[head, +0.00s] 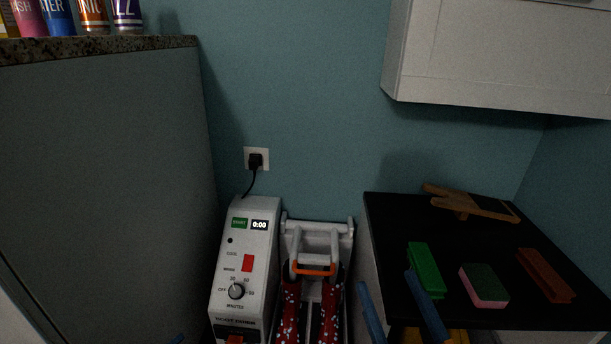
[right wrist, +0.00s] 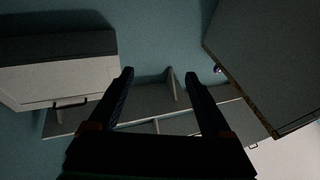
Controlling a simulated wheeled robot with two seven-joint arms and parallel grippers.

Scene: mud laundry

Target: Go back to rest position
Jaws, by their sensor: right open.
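My right gripper (head: 386,280) shows at the lower right of the head view as two blue fingers, spread apart with nothing between them. One finger overlaps the front end of a green block-like item on the black worktop in the picture; I cannot tell whether they touch. In the right wrist view the same gripper (right wrist: 158,78) has its two dark fingers wide apart and empty, with wall and shelving beyond. A tiny blue sliver at the bottom edge of the head view may be my left gripper, but too little shows to tell its state.
The black worktop (head: 400,223) holds the green item (head: 422,262), a pink-green sponge (head: 484,286), a brown brush-like item (head: 546,275) and a wooden tool (head: 470,203). A white machine (head: 262,262) stands left of it. A tall grey cabinet (head: 100,170) and white wall cupboard (head: 500,55) flank open wall.

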